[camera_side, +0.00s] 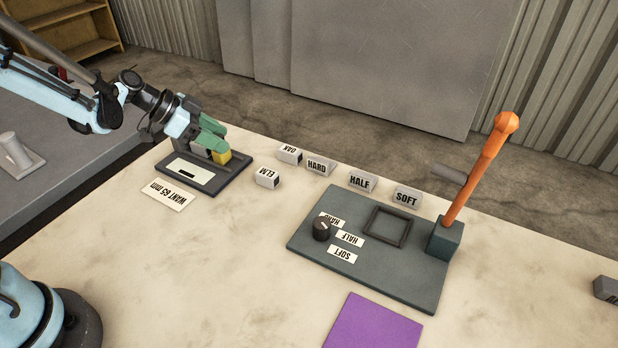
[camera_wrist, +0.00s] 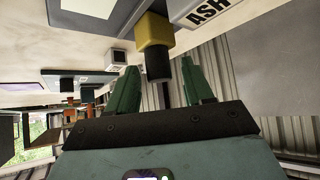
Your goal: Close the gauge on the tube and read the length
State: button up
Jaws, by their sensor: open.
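The gauge (camera_side: 205,177) is a dark flat device with a pale display panel, lying at the left of the table. A yellow block (camera_side: 222,157) stands at its back edge; in the wrist view the yellow block (camera_wrist: 154,30) carries a short dark cylinder. My gripper (camera_side: 212,135) is open with green fingers, just above the yellow block. In the wrist view my gripper (camera_wrist: 160,64) has its fingers on either side of the dark cylinder, with gaps showing. I cannot make out the tube for certain. The display reading is not legible.
A card (camera_side: 167,194) reading "WANT 65 mm" lies before the gauge. Blocks marked ELM (camera_side: 267,178) and OAK (camera_side: 289,155) stand to its right; an ASH block (camera_wrist: 205,14) shows in the wrist view. A dark panel (camera_side: 400,272) with an orange lever (camera_side: 480,170) stands right.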

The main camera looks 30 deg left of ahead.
jog(key=shift+w+d+f, duration=0.2)
jog(key=shift+d+f, duration=0.05)
jog(key=shift+f, duration=0.05)
jog(key=c, duration=0.7)
jog(key=a, duration=0.5)
jog(key=shift+a, duration=0.1)
jog(key=shift+o, duration=0.5)
jog(key=shift+a, duration=0.35)
jog(key=shift+o, duration=0.9)
jog(key=shift+a, duration=0.1)
jog(key=o, duration=0.4)
